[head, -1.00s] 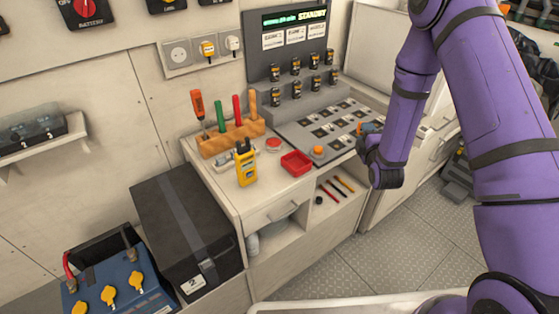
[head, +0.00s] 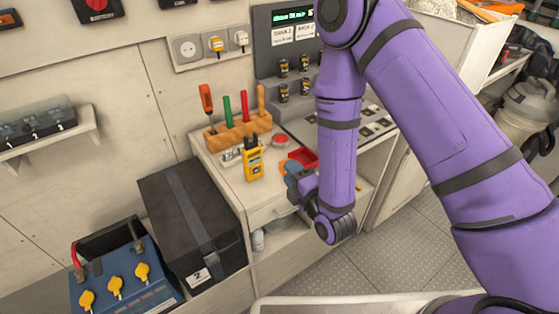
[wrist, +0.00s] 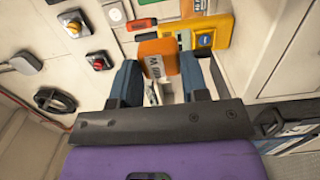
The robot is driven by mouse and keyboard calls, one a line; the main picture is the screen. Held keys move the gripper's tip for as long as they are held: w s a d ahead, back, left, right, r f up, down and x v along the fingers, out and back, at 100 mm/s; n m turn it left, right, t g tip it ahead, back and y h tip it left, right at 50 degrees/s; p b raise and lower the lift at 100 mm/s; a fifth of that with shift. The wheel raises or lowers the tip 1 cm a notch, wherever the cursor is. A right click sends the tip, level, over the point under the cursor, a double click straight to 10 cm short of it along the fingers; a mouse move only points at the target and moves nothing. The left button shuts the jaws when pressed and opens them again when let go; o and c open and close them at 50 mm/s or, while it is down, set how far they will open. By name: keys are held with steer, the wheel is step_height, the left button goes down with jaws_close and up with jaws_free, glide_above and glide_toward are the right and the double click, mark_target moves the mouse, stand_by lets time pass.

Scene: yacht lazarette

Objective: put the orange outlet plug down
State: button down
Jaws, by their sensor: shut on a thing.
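My gripper (wrist: 160,85) is shut on the orange outlet plug (wrist: 160,58), which sits between its two blue fingers in the wrist view. In the head view my gripper (head: 292,172) is by the front of the counter (head: 226,178), just in front of the red tray (head: 303,155). Only a small bit of orange (head: 282,168) shows at its fingertips there. Whether the plug touches the counter cannot be told.
A yellow handheld meter (head: 253,163) stands left of my gripper. A wooden rack (head: 228,136) with screwdrivers is behind it, with a red button (head: 281,140) nearby. A black case (head: 180,215) is at left. Wall sockets (head: 188,48) are above.

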steer(key=shift+n+g+y, duration=0.3)
steer(key=shift+n+y, duration=0.1)
steer(key=shift+y, duration=0.1)
steer(key=shift+w+a+f, duration=0.3)
steer(key=shift+w+f, duration=0.55)
steer(key=shift+w, duration=1.35)
steer(key=shift+w+a+f, duration=0.3)
steer(key=shift+w+f, duration=0.5)
steer(key=shift+w, duration=1.35)
steer(key=shift+w+a+f, duration=0.3)
steer(key=shift+w+f, duration=0.55)
steer(key=shift+w, duration=1.35)
steer(key=shift+f, duration=0.6)
steer(key=c, duration=0.6)
jaws_free()
